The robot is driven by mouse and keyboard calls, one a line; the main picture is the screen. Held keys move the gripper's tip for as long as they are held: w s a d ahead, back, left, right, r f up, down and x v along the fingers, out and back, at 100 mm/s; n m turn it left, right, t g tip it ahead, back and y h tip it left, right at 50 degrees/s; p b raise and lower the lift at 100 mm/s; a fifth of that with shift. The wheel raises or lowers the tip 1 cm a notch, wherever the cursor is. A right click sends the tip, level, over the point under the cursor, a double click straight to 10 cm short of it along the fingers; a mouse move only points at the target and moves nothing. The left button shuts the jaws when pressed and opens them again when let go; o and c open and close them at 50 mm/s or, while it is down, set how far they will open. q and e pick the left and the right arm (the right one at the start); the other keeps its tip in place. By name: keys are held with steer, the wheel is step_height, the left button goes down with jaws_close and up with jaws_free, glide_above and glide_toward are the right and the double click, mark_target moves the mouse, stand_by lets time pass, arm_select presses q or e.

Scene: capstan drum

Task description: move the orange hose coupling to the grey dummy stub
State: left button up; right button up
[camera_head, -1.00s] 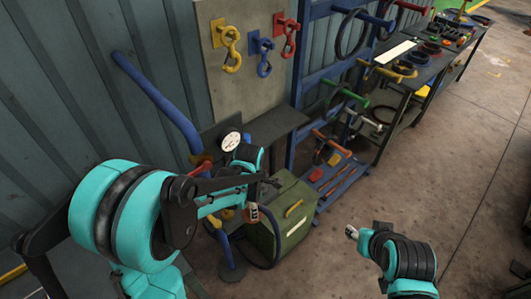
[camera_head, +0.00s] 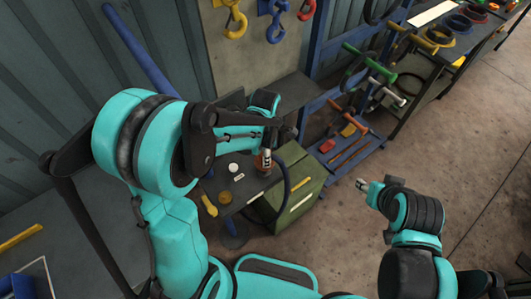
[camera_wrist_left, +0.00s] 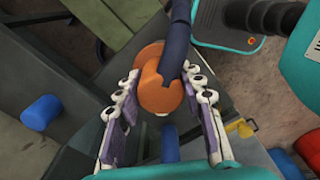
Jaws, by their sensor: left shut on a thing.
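The orange hose coupling (camera_wrist_left: 163,88) sits between the purple-padded fingers of my left gripper (camera_wrist_left: 162,100), with a dark blue hose (camera_wrist_left: 178,35) running from it. In the head view, my left gripper (camera_head: 265,152) is shut on the coupling (camera_head: 262,163) above the dark bench (camera_head: 235,204), left of the green crate. My right gripper (camera_head: 363,186) is over bare floor, away from the bench. Its jaws are too small to read. I cannot pick out the grey dummy stub with certainty; my left arm covers part of the bench.
The green crate (camera_head: 308,178) stands right of the bench, with the dark hose (camera_head: 287,190) looping in front. A yellow-handled part (camera_head: 209,205) and a white round cap (camera_head: 233,167) are on the bench. A blue pipe (camera_head: 137,48) leans behind.

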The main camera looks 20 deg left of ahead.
arm_select(q)
steer(key=shift+s+f+b, duration=0.1)
steer(key=shift+f+b, duration=0.25)
steer(key=shift+f, duration=0.15)
steer(key=shift+f+b, duration=1.9)
steer(key=shift+f, duration=0.25)
steer(key=shift+f, duration=0.15)
steer(key=shift+f+b, duration=0.25)
steer(key=shift+b, duration=0.15)
steer(key=o, duration=1.4)
steer(key=shift+r, duration=0.1)
